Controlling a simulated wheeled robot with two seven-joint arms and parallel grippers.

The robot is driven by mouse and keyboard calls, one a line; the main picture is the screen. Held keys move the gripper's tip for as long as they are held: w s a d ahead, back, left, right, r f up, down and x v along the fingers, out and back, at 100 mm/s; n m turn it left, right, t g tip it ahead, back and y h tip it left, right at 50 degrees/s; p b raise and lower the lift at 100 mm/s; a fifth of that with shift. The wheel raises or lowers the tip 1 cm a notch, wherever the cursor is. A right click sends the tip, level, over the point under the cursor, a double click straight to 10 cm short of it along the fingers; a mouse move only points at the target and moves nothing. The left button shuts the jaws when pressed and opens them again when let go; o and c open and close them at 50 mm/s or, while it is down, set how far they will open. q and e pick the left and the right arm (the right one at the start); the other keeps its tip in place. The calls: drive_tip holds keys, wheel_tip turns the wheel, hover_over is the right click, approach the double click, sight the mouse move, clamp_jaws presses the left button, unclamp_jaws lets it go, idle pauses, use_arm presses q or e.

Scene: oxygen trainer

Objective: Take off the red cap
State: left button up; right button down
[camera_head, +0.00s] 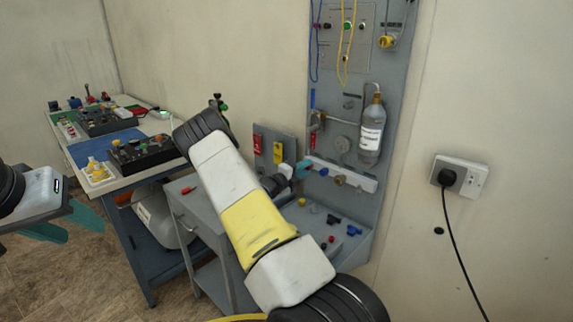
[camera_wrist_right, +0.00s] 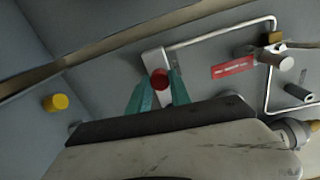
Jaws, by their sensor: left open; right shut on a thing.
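The red cap (camera_wrist_right: 159,79) shows in the right wrist view between the teal fingertips of my right gripper (camera_wrist_right: 160,82), against the end of a pale bar (camera_wrist_right: 152,62) on the grey panel. My right gripper is shut on the cap. In the head view my right gripper (camera_head: 303,170) reaches the panel's pale manifold (camera_head: 345,178); its own arm hides part of that area. Whether the cap is still seated on the bar cannot be told. My left gripper (camera_head: 75,224) is open and empty at the left edge, away from the panel.
A grey bottle (camera_head: 372,130) hangs on the upright panel, with pipes and valves beside it. Several coloured caps lie on the panel's lower shelf (camera_head: 347,247). A workbench (camera_head: 160,128) with control boxes and a grey cabinet (camera_head: 185,206) stand left. A wall socket (camera_head: 460,176) is at right.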

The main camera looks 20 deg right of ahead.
drive_tip(key=shift+n, duration=1.7)
drive_tip(key=n, duration=0.3)
drive_tip(key=shift+a, duration=0.1)
drive_tip(key=shift+n, duration=0.3)
drive_tip(key=n, duration=0.3)
drive_tip(key=shift+n, duration=0.4)
drive_tip(key=shift+n, duration=0.3)
drive_tip(key=c, duration=1.2)
unclamp_jaws()
